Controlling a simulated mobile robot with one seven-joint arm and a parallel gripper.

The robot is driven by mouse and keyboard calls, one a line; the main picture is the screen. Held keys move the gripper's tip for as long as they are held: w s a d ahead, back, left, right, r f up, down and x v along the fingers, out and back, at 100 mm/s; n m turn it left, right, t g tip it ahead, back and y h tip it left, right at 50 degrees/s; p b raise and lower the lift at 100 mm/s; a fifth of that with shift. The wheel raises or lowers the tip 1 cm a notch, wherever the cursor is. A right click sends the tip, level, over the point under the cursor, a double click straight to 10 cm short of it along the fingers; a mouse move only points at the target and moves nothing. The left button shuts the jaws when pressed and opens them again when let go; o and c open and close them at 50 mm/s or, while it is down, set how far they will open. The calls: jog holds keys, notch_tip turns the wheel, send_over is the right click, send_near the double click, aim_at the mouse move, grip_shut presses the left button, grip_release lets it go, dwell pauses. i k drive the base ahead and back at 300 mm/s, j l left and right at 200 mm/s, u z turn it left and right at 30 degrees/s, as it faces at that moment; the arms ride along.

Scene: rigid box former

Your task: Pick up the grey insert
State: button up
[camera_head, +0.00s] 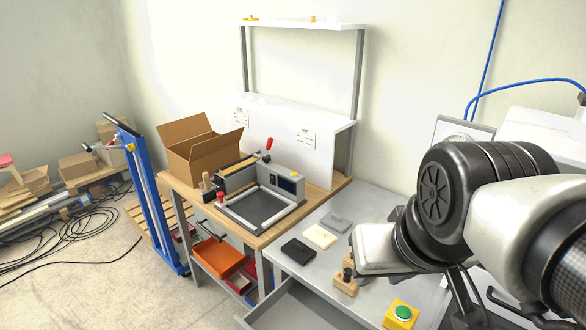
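The grey insert (336,222) is a flat grey piece lying on the light grey worktop (375,205). It is the farthest back in a row with a cream insert (319,236) and a black insert (298,250). My gripper (372,252) is at the end of my arm, in front and to the right of the grey insert, apart from it in the picture. Its fingers cannot be made out, so I cannot tell whether it is open or shut. The grey insert shows whole, with nothing on it.
A wooden block with a dark knob (345,283) stands below my gripper in the picture. A yellow box with a green button (401,315) is near the front. The box former (262,197) and an open cardboard box (200,150) stand on the wooden bench left. An open drawer (290,309) juts out.

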aim_at(341, 225)
jog(key=i+j+z, duration=0.1)
jog(key=z, duration=0.7)
jog(key=j+z, duration=0.35)
jog(key=j, duration=0.15)
jog(key=j+z, duration=0.3)
jog(key=j, duration=0.2)
jog(key=j+z, duration=0.15)
jog(key=j, duration=0.35)
jog(key=k+j+z, duration=0.15)
jog(key=j, duration=0.3)
jog(key=k+j, duration=0.1)
jog(key=j, duration=1.2)
jog(key=k+j, duration=0.15)
jog(key=j, duration=0.45)
jog(key=j+z, duration=0.05)
